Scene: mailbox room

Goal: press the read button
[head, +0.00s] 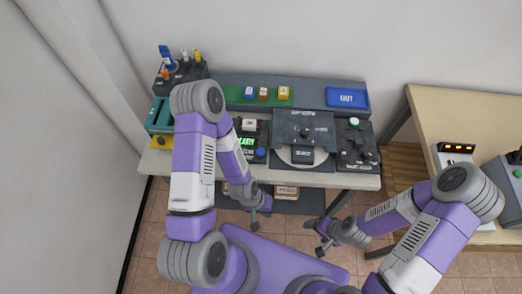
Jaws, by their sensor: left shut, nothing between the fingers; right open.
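A dark panel with a green lit display (245,143) stands on the bench, partly hidden behind my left arm. The display's visible letters look like "EADY". A white square key (249,125) sits above it and a blue round button (260,153) at its lower right. Another dark panel at right carries a pale green round button (353,121). I cannot make out a "read" label on any button. My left gripper (262,212) is shut and empty, in front of the bench's front edge, apart from the buttons. My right gripper (315,237) is open and empty, further right and lower.
A dark central unit (303,128) with a grey round plate stands between the panels. A blue "OUT" tray (347,97) and a green strip with several coloured blocks (264,94) lie behind. A second table (455,110) with devices stands at right. Tiled floor shows below.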

